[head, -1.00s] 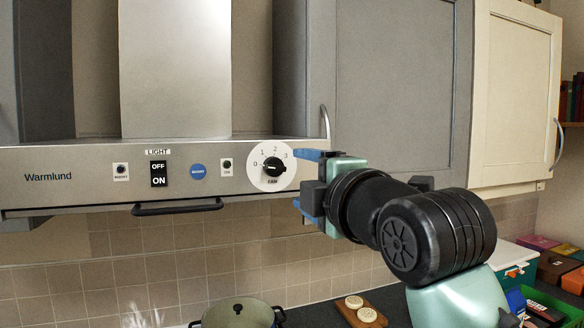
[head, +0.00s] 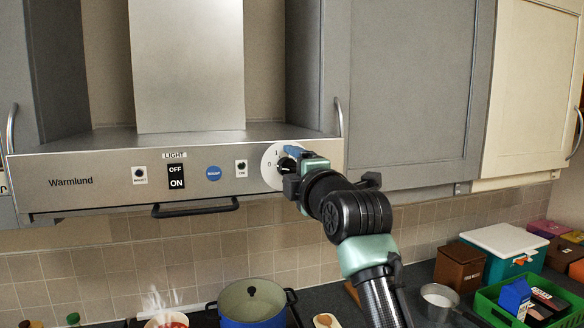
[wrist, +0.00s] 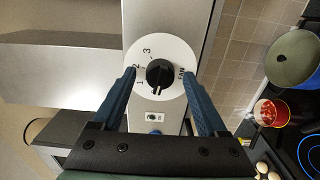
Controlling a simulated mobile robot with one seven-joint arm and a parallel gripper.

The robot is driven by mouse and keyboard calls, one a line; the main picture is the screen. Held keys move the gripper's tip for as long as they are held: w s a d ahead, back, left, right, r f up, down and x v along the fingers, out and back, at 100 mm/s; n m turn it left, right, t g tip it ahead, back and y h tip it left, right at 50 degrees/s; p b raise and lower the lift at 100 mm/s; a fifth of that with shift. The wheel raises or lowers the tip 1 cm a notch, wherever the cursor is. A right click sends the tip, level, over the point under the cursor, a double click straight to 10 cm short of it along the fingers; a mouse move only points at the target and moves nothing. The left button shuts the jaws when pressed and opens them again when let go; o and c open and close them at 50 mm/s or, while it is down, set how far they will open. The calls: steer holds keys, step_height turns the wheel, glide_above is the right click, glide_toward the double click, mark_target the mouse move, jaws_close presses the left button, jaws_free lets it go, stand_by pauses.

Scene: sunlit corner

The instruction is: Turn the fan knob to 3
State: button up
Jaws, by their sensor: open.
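The fan knob (wrist: 159,72) is black on a round white dial (wrist: 163,50) marked 1, 2, 3 and FAN. Its white pointer line faces down in the wrist view, on the 0 side, away from the 3. In the head view the dial (head: 268,169) is at the right end of the hood panel, and my gripper covers most of it. My gripper (wrist: 158,70) is open, with one blue finger on each side of the knob. The fingertips overlap the dial's edges, with gaps to the knob. I cannot tell how near they are in depth.
The hood panel (head: 110,178) carries a light switch (head: 176,176), a blue button (head: 214,173) and a bar handle (head: 195,209). A cabinet (head: 400,85) is right of the dial. A blue pot (head: 252,305) and a steaming pan (head: 167,320) stand below.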

jaws_close()
stand_by(0.3)
